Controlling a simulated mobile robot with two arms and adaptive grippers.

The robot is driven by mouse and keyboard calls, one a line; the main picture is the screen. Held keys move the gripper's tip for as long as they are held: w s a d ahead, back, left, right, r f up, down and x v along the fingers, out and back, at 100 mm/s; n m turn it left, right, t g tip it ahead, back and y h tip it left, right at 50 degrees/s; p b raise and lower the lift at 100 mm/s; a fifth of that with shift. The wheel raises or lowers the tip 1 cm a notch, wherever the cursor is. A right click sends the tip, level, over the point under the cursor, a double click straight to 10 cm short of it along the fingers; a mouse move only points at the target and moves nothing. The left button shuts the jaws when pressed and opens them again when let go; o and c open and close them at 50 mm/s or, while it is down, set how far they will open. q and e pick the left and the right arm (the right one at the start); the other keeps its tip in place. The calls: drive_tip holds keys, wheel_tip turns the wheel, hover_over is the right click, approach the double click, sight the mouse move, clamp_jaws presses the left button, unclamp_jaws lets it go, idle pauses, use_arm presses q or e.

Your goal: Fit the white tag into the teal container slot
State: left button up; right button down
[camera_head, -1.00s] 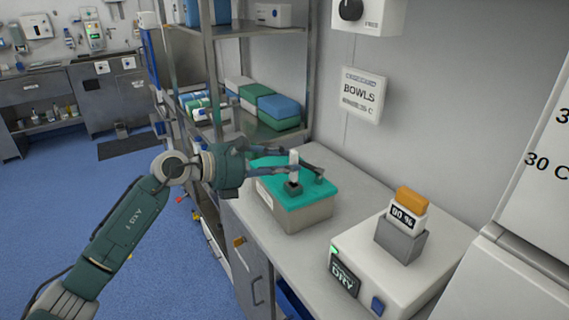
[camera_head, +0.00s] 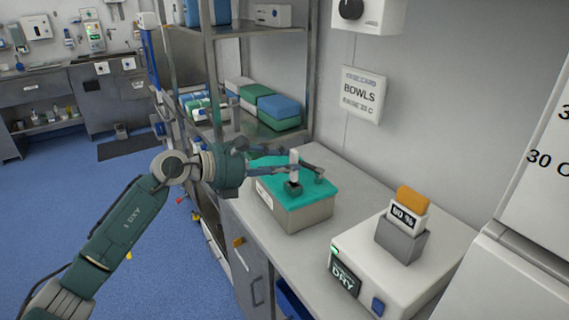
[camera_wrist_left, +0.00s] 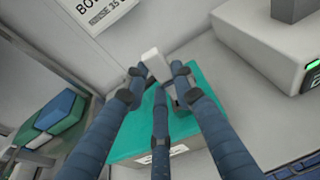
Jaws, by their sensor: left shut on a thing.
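The white tag (camera_head: 294,157) stands upright above the dark slot (camera_head: 292,188) on the teal-topped container (camera_head: 318,192). My left gripper (camera_head: 302,164) is shut on the tag, its fingers reaching across the container top from the left. In the left wrist view the tag (camera_wrist_left: 156,64) sits between the fingertips (camera_wrist_left: 158,76), over the teal top (camera_wrist_left: 134,134). The tag's lower end is at or just above the slot; I cannot tell whether it has entered. The fingers partly hide the slot in the wrist view. My right gripper is not in view.
A white device with a DRY label (camera_head: 345,278) stands to the right, its grey holder (camera_head: 400,240) bearing an orange-topped piece. A metal shelf (camera_head: 215,100) with blue and green boxes rises behind the gripper. The wall bears a BOWLS sign (camera_head: 363,95).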

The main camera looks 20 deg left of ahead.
sight(290, 176)
use_arm(q)
drive_tip(key=shift+f+b, duration=1.6)
drive_tip(key=shift+f, duration=0.3)
drive_tip(key=o, duration=1.1)
drive_tip(key=v, duration=1.2)
drive_tip(key=shift+d, duration=0.1)
